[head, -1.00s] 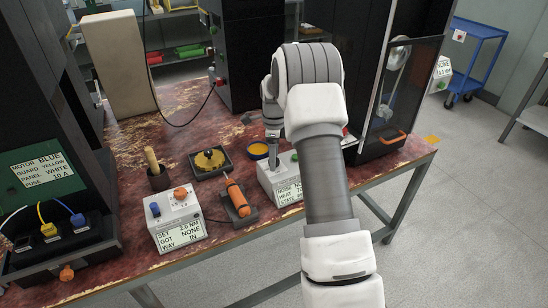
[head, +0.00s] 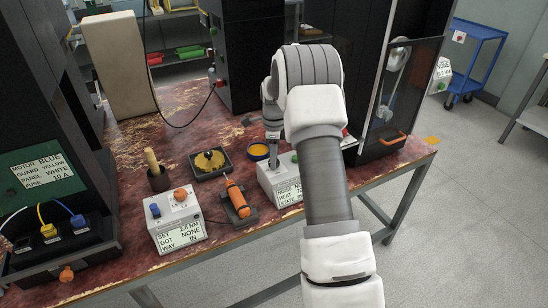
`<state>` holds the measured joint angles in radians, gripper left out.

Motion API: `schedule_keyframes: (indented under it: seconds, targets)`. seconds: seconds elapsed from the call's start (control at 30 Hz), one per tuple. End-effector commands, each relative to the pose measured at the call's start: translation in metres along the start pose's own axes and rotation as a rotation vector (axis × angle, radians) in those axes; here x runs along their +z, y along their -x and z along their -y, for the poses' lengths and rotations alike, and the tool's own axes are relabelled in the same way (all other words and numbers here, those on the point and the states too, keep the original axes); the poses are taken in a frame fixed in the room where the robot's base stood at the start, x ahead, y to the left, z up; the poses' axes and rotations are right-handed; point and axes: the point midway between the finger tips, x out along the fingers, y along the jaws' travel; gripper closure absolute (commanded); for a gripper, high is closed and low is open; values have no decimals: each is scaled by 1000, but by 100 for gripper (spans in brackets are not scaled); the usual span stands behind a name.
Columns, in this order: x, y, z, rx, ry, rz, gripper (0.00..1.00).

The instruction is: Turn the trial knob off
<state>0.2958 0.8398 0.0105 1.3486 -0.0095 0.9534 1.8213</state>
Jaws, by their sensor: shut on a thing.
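A white box (head: 284,185) with a printed label reading "NOISE", "HEAT" and "STATE" stands on the worn red bench, partly hidden by my arm. My gripper (head: 273,151) points down at the left part of the box's top and is shut there. The trial knob is not clearly seen; what the fingers hold is small and hidden by them, and it appears to be the knob on this box. Its turn position cannot be read. A small green button (head: 294,158) shows on the box's top, right of my gripper.
A dark cabinet with a clear door (head: 405,95) stands close on the right.

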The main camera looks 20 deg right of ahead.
Motion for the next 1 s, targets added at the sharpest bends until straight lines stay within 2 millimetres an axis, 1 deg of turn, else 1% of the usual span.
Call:
schedule_keyframes:
  seconds: [0.17, 0.37, 1.0]
  targets:
    - [0, 1, 0, -1, 73, -1, 100]
    - [0, 2, 0, -1, 222, 0, 100]
    - [0, 2, 1, -2, 828, 0, 100]
